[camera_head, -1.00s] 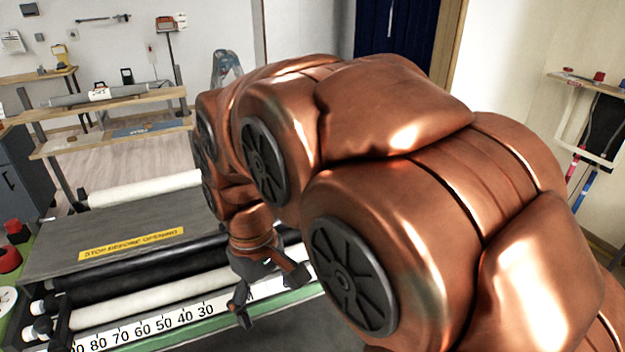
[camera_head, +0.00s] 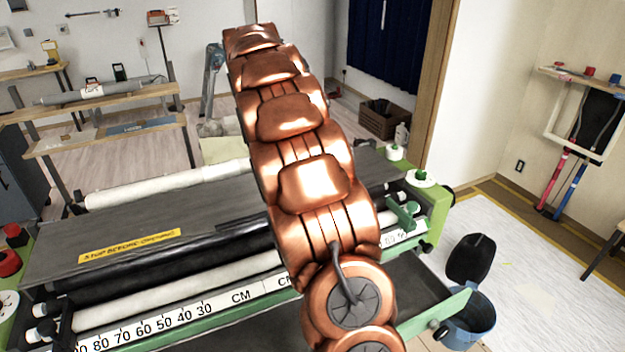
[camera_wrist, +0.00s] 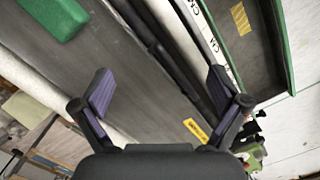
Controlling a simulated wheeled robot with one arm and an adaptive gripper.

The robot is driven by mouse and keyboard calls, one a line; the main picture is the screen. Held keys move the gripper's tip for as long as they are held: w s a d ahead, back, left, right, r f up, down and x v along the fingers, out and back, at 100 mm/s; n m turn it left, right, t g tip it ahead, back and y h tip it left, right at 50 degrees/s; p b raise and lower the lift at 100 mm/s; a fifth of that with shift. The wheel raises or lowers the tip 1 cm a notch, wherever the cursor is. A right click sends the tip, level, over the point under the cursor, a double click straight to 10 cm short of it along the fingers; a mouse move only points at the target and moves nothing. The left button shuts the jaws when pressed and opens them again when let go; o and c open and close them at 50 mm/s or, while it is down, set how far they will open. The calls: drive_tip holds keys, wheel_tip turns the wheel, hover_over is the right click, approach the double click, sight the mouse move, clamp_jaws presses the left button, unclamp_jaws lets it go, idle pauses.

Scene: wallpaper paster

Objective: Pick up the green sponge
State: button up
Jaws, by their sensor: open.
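A green block, seemingly the green sponge (camera_wrist: 57,16), shows in the wrist view at the top left, cut by the frame edge. It appears over the dark grey top of the paster machine (camera_head: 70,246). My gripper (camera_wrist: 162,86) is open in the wrist view, with nothing between its two dark, purple-padded fingers. The block is beyond the left finger, apart from it. In the head view my arm covers the middle, and neither my gripper nor the sponge can be seen.
White rollers (camera_head: 140,190) and a centimetre scale (camera_head: 150,328) run along the machine. A green-edged tray (camera_head: 437,312) juts from its right front. A blue bucket (camera_head: 470,318) stands on the floor at the right. Wooden shelves (camera_head: 95,108) are behind.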

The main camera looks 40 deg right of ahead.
drive_tip(key=w+d+f+n+p, duration=0.1)
drive_tip(key=w+d+n, duration=0.1)
drive_tip(key=d, duration=0.3)
drive_tip(key=w+d+f+n, duration=0.1)
drive_tip(key=d+f+n, duration=0.1)
drive_tip(key=d, duration=0.4)
drive_tip(key=w+d+f+n+t+p, duration=0.1)
drive_tip(key=w+d+f+n, duration=0.1)
drive_tip(key=d, duration=0.4)
drive_tip(key=shift+w+d+f+y+p, duration=0.2)
drive_tip(key=shift+w+y+p, duration=0.1)
drive_tip(key=shift+y, duration=0.1)
drive_tip(key=shift+d+f+n, duration=0.15)
drive_tip(key=shift+d+n, duration=0.25)
drive_tip(key=shift+d, duration=0.1)
drive_tip(key=shift+s+d+f, duration=0.1)
drive_tip(key=shift+d+f, duration=0.05)
drive_tip(key=shift+f, duration=1.2)
drive_tip(key=shift+d+f+p, duration=0.1)
drive_tip(key=shift+f+p, duration=0.65)
drive_tip(key=shift+f, duration=0.1)
drive_tip(key=shift+f+p, duration=0.6)
drive_tip(key=shift+f, duration=1.15)
drive_tip(key=c, duration=1.1)
